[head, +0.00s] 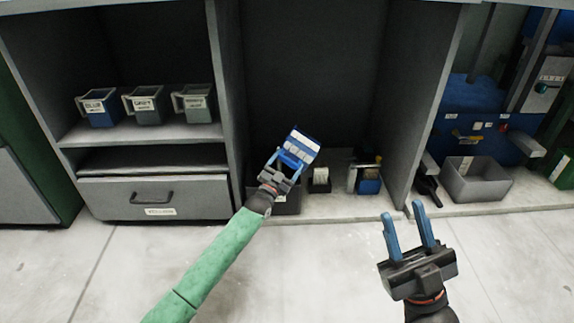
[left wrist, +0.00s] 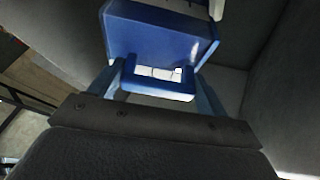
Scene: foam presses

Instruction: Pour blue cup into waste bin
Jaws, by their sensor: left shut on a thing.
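My left gripper (head: 287,165) is shut on the handle of a blue cup (head: 300,145) and holds it in front of the middle bay. The cup looks tilted; its contents cannot be made out. In the left wrist view the blue cup (left wrist: 160,38) fills the upper middle, its handle between my fingers. A dark open box (head: 286,203) sits on the bay floor below the held cup, partly hidden by my gripper; I cannot tell whether it is the waste bin. My right gripper (head: 407,232) is open and empty at the lower right.
Several labelled cups, one blue (head: 100,108), stand on the left shelf (head: 140,136) above a drawer (head: 155,198). A small dark container (head: 319,181) and a blue-based item (head: 369,184) are right of the dark box. A grey open bin (head: 474,186) stands by the blue press. The front floor is clear.

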